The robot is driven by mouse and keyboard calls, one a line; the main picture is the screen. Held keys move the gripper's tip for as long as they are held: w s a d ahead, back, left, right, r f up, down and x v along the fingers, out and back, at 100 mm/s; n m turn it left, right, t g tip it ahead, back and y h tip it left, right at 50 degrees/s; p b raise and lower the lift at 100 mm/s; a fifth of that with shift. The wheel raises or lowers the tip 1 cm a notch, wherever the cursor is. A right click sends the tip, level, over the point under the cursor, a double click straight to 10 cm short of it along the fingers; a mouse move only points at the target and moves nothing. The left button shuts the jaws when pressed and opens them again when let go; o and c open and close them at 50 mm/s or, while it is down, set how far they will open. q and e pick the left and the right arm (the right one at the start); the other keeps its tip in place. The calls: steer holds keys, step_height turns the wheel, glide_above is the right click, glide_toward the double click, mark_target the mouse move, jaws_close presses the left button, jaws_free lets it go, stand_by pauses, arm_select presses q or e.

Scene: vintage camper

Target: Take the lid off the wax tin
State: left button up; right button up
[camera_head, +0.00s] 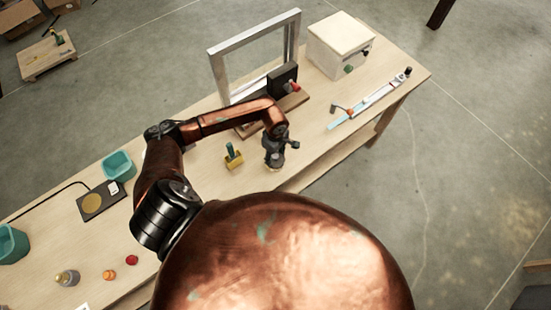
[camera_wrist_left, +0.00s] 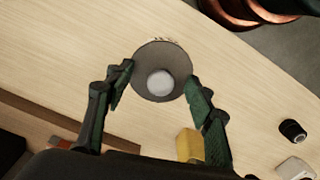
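The wax tin (camera_head: 277,164) stands on the wooden bench in the head view, mostly hidden by my left gripper (camera_head: 277,150) just above it. In the left wrist view, a round dark grey lid (camera_wrist_left: 146,61) with a pale round knob (camera_wrist_left: 160,83) shows from above. My left gripper also shows there (camera_wrist_left: 160,72), its two fingers spread wide, one tip at each side of the lid. The tips overlap the lid's edges in the picture; I cannot tell whether they touch it. My right gripper is in neither view.
A yellow block with a green handle (camera_head: 233,158) stands close left of the gripper and shows in the wrist view (camera_wrist_left: 190,145). Behind are a metal frame (camera_head: 214,72) and a white box (camera_head: 335,42). Teal bins (camera_head: 118,165) stand left.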

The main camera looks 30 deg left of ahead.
arm_select(q)
jaws_close()
stand_by(0.4)
